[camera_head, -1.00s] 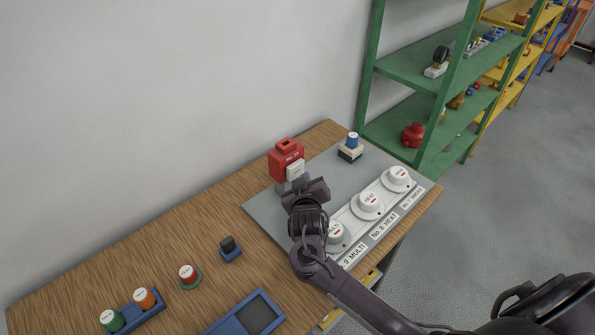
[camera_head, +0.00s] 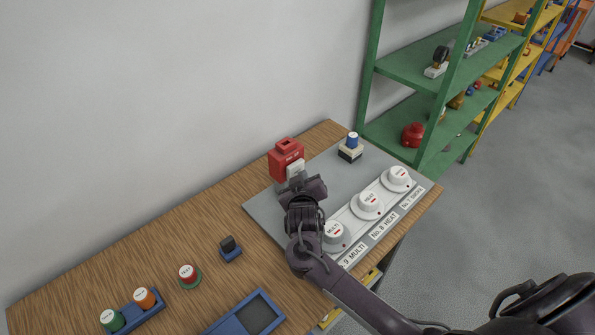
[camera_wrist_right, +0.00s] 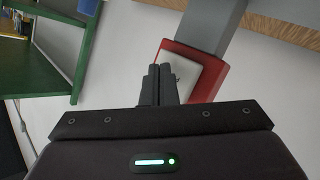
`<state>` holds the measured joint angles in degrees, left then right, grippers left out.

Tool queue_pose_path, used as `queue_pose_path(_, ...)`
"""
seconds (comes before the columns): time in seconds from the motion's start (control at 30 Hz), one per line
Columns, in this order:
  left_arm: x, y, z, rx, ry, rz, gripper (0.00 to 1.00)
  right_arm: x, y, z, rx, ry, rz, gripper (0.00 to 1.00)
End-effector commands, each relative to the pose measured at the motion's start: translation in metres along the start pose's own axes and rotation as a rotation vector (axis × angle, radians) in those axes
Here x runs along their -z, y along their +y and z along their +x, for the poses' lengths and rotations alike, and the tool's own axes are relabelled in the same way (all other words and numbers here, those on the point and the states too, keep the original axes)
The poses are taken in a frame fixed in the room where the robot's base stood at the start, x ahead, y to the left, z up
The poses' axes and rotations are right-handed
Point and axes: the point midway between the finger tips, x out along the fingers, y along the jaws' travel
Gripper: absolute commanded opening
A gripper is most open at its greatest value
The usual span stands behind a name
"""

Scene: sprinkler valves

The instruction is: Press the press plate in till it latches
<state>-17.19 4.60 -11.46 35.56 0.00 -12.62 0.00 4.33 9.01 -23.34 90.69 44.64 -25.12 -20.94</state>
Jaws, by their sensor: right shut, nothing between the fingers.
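The press plate (camera_head: 295,171) is a white plate on the front of a red box (camera_head: 286,155), which stands on a grey post at the back of the grey panel. In the right wrist view the white plate (camera_wrist_right: 186,76) sits in the red housing (camera_wrist_right: 213,80). My right gripper (camera_wrist_right: 160,68) is shut and empty, its fingertips over the plate's edge, at or very near its face; I cannot tell whether they touch. In the head view my right gripper (camera_head: 291,183) is just in front of the plate and hides its lower part. My left gripper is not in view.
White knobs (camera_head: 367,203) in a row lie right of my right arm on the grey panel (camera_head: 325,168). A blue-topped button (camera_head: 352,141) stands behind them. Coloured buttons (camera_head: 188,274) and a blue tray (camera_head: 244,318) are on the wooden table, left. A green shelf (camera_head: 405,70) stands beyond.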

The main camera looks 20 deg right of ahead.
Motion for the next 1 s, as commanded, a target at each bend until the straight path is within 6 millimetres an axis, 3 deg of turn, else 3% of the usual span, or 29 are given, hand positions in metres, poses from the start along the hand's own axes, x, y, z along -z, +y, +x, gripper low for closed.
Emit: queue_pose_path(1.0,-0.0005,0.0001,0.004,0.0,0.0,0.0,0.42,0.0067,-0.0064,0.0088,0.0,0.001,0.0,0.0)
